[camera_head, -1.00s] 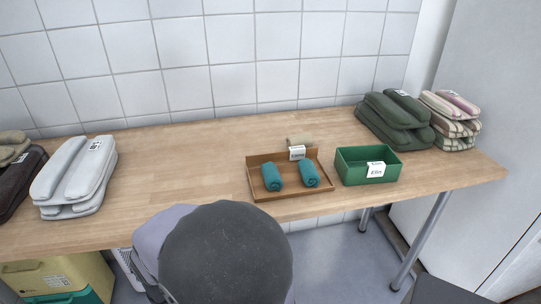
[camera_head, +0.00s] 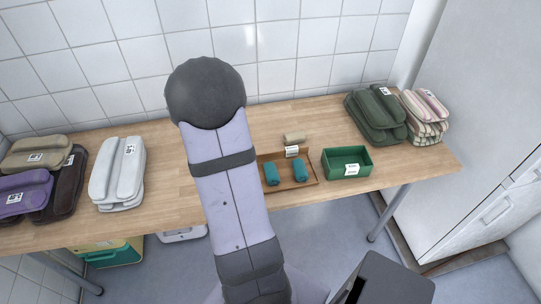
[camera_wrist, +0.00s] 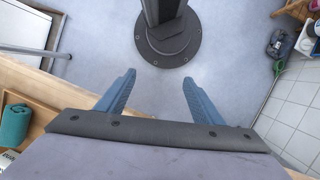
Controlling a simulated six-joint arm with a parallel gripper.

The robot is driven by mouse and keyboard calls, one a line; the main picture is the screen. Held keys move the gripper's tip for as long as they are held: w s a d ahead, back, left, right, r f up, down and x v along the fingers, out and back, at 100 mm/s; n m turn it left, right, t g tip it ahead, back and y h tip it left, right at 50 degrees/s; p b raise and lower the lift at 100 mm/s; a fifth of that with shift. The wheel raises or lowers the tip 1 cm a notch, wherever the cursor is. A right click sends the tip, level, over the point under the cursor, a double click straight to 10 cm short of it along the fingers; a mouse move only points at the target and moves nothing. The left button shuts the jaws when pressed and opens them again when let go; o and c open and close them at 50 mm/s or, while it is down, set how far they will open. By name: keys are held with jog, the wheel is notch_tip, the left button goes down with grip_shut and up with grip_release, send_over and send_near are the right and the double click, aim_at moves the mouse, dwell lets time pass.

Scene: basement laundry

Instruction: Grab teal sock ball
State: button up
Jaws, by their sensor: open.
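Two teal sock balls lie side by side in a shallow brown tray (camera_head: 294,184) on the wooden table, the left sock ball (camera_head: 270,174) and the right sock ball (camera_head: 299,176). In the wrist view one teal sock ball (camera_wrist: 15,122) shows at the left edge, inside the tray (camera_wrist: 40,106). My gripper (camera_wrist: 159,84) is open and empty, its two blue fingers spread over the floor beyond the table edge, well apart from the sock balls. In the head view my raised arm hides the gripper.
A green box (camera_head: 347,163) with a label stands right of the tray, and a beige roll (camera_head: 294,138) lies behind it. Folded dark green textiles (camera_head: 375,118) and striped ones (camera_head: 424,115) are at the right. White folded textiles (camera_head: 117,173) are at the left. The table (camera_head: 166,170) has free room between.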

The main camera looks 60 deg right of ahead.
aim_at(270, 170)
jog(key=w+d+r+n+p, duration=0.1)
jog(key=d+n, duration=0.1)
jog(key=d, duration=0.2)
jog(key=w+d+r+n+h+p, duration=0.1)
jog(key=d+p, duration=0.1)
jog(key=d, duration=0.3)
jog(key=w+d+r+n+h+p, duration=0.1)
jog(key=d+r+n, duration=0.1)
jog(key=d, duration=0.2)
jog(key=shift+w+d+n, duration=0.1)
jog(key=shift+d+n, duration=0.15)
jog(key=shift+n, duration=0.05)
jog(key=w+d+r+n+h, duration=0.2)
jog(key=d+n, duration=0.4)
jog(key=n, duration=0.3)
jog(key=shift+w+r+n+h, duration=0.25)
jog(key=shift+r+n+h, duration=0.05)
jog(key=shift+r+h, duration=0.1)
jog(key=shift+f, duration=0.15)
jog(key=shift+p+x, duration=0.95)
jog(key=shift+x, duration=2.65)
jog(key=shift+w+a, duration=0.1)
jog(key=shift+w, duration=0.05)
jog(key=shift+c, duration=0.6)
